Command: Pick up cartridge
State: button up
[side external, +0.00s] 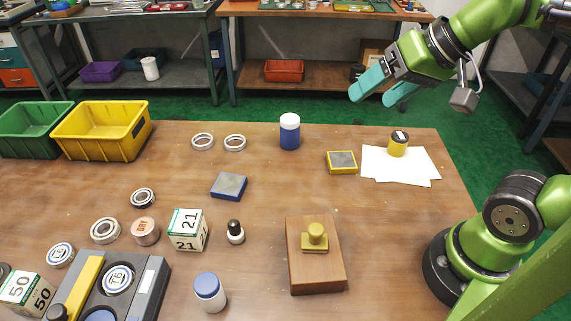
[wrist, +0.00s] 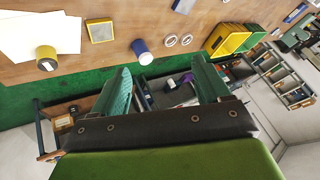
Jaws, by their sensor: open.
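No item is clearly marked as a cartridge. A blue cylinder with a white top (side external: 289,132) stands upright near the table's far edge; it also shows in the wrist view (wrist: 141,46). A short yellow cylinder with a dark top (side external: 398,145) stands on white paper at the right, also in the wrist view (wrist: 46,60). A white bottle with a blue lid (side external: 209,292) stands at the front. My gripper (side external: 371,100) is open and empty, raised at the table's far right, apart from all of these. Its two teal fingers spread wide in the wrist view (wrist: 160,68).
White paper (side external: 410,172) and a yellow-rimmed pad (side external: 342,162) lie at the right. A wooden block with a yellow stamp (side external: 298,275) lies at front centre. Yellow (side external: 100,135) and green bins stand far left. Several rings, boxes and a grey tray fill the left. The table's middle is fairly clear.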

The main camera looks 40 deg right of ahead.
jog(key=w+a+f+m, duration=0.1)
jog(key=w+a+f, duration=0.35)
jog(key=a, duration=0.25)
notch_tip(320, 180, up, 4)
jog(key=m+t+y, duration=0.1)
jog(key=m+y, duration=0.8)
jog(key=m, duration=1.1)
send_over(220, 286)
jog(key=s+d, duration=0.2)
notch_tip(220, 286, down, 23)
jog(key=shift+w+d+r, duration=0.1)
jog(key=shift+w, duration=0.05)
jog(key=shift+w+f, duration=0.15)
jog(key=shift+f, duration=0.2)
jog(key=x, duration=0.7)
